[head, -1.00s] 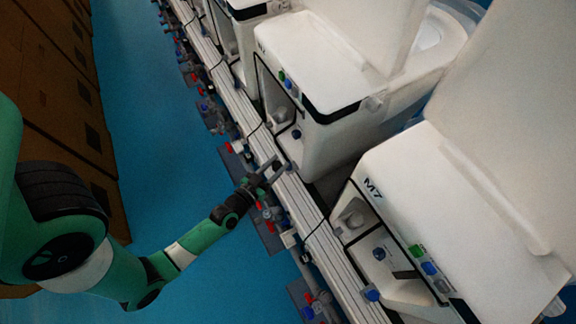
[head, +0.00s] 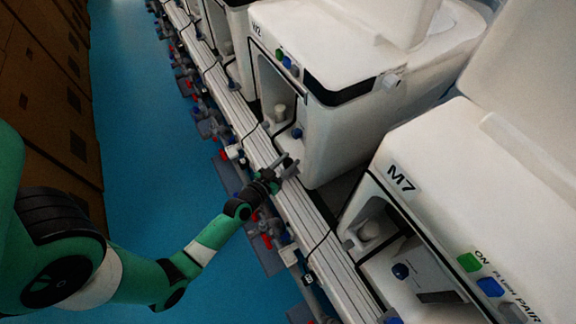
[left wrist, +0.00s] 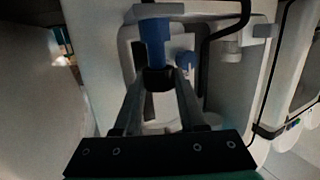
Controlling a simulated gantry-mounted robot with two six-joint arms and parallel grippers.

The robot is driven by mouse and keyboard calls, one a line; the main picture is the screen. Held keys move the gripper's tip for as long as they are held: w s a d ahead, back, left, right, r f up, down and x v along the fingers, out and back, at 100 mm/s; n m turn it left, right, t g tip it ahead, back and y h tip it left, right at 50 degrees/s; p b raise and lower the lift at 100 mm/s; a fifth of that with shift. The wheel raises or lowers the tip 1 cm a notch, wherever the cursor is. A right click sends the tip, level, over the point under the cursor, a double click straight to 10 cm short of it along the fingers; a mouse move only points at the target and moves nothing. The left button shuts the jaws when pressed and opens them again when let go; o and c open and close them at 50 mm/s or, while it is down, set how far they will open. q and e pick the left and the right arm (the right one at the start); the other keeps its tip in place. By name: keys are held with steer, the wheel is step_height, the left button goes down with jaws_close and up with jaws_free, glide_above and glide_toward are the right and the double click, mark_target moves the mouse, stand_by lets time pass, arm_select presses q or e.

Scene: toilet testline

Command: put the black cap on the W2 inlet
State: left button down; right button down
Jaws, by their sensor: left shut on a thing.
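The white W2 toilet (head: 335,140) stands in the upper middle of the head view, its open side recess facing the conveyor rail. My left gripper (head: 287,164) is beside its lower near corner, over the rail. In the left wrist view, my left gripper (left wrist: 158,84) is shut on the small black cap (left wrist: 158,78), held between its fingertips. A blue cylindrical fitting (left wrist: 153,40) appears just beyond the cap; whether they touch, and whether it is the W2 inlet, I cannot tell. A smaller blue knob (left wrist: 186,62) is to its right. My right gripper is not in view.
The M7 toilet (head: 450,200) stands close on the right in the head view. The silver rail (head: 310,225) runs diagonally under the toilets, with grey boxes and red and blue fittings along it. Blue floor (head: 150,150) is open to the left, beside brown cabinets (head: 45,110).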

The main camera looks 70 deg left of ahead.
arm_select(q)
steer(key=shift+f+b, duration=0.55)
steer(key=shift+b, duration=0.1)
steer(key=shift+c, duration=2.4)
jaws_free()
steer(key=shift+r, duration=0.1)
steer(key=shift+r, duration=0.15)
steer(key=shift+r+p, duration=0.5)
steer(key=shift+p, duration=0.25)
steer(key=v, duration=0.2)
steer(key=shift+s+d, duration=0.15)
steer(key=shift+s, duration=0.15)
steer(key=b+v, duration=0.2)
steer(key=v, duration=0.7)
steer(key=shift+d+b, duration=0.15)
steer(key=shift+b, duration=0.2)
